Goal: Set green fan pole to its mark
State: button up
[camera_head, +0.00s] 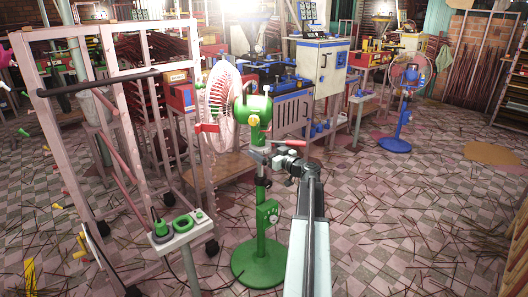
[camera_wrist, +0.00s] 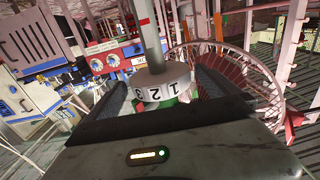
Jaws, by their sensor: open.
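The green fan stands in the middle of the head view, with a green pole (camera_head: 262,208), a round green base (camera_head: 258,266) and a pink wire cage (camera_head: 219,105). In the wrist view a grey inner pole (camera_wrist: 148,45) with a red mark (camera_wrist: 145,22) rises from a white collar (camera_wrist: 163,87) bearing digits such as 1 and 2. My gripper (camera_head: 268,157) is at the pole's upper part, below the fan head. In the wrist view its open fingers lie on either side of the collar. Contact with the collar cannot be told.
A pink rack (camera_head: 112,130) stands close on the left. A blue fan (camera_head: 398,125) stands at the back right. Thin sticks litter the tiled floor (camera_head: 400,215), which is otherwise open on the right.

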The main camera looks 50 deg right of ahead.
jog(key=c, duration=2.1)
notch_tip(320, 180, down, 10)
jog(key=b, duration=0.9)
jog(key=shift+s+a+r, duration=0.1)
jog(key=shift+r, duration=0.15)
jog(key=o, duration=2.1)
